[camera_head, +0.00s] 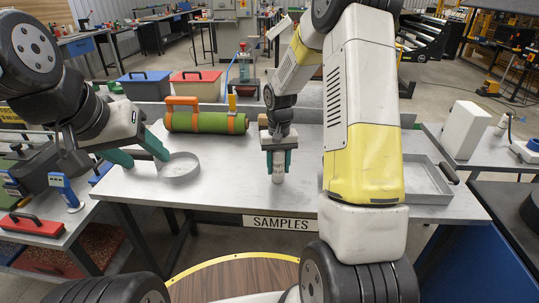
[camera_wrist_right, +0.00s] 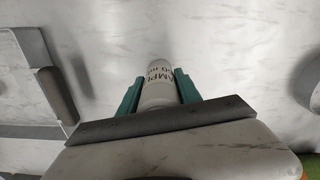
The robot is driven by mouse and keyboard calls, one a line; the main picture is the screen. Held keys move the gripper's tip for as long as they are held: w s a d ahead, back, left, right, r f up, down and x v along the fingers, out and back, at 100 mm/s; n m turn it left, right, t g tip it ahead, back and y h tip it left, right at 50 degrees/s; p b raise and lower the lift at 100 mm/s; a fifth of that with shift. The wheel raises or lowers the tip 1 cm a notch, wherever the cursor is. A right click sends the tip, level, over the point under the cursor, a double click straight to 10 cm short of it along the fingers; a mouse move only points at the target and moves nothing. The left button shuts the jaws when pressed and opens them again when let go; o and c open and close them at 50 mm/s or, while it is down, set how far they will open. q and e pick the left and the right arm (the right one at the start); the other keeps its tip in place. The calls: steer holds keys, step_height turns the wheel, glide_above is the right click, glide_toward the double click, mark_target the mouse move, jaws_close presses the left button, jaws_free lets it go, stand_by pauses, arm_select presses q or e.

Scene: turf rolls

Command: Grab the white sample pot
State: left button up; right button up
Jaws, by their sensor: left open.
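The white sample pot (camera_head: 278,178) is upright at the front middle of the pale table (camera_head: 235,190), near the SAMPLES sign. My right gripper (camera_head: 279,163) points down over it, with one teal finger on each side. In the right wrist view the pot (camera_wrist_right: 158,88) shows part of its printed label between the fingers (camera_wrist_right: 158,90), which look closed against its sides. I cannot tell whether its base touches the table. My left gripper (camera_head: 148,160) is open and empty at the table's left, beside a round grey dish (camera_head: 181,168).
A green turf roll (camera_head: 206,122) with orange straps lies behind the dish. A shallow metal tray (camera_head: 428,180) is on the right, partly behind my right arm. Blue (camera_head: 145,86) and red (camera_head: 196,86) boxes stand at the back. The tabletop between dish and pot is clear.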

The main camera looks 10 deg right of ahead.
jaws_close()
steer(key=shift+r, duration=0.15)
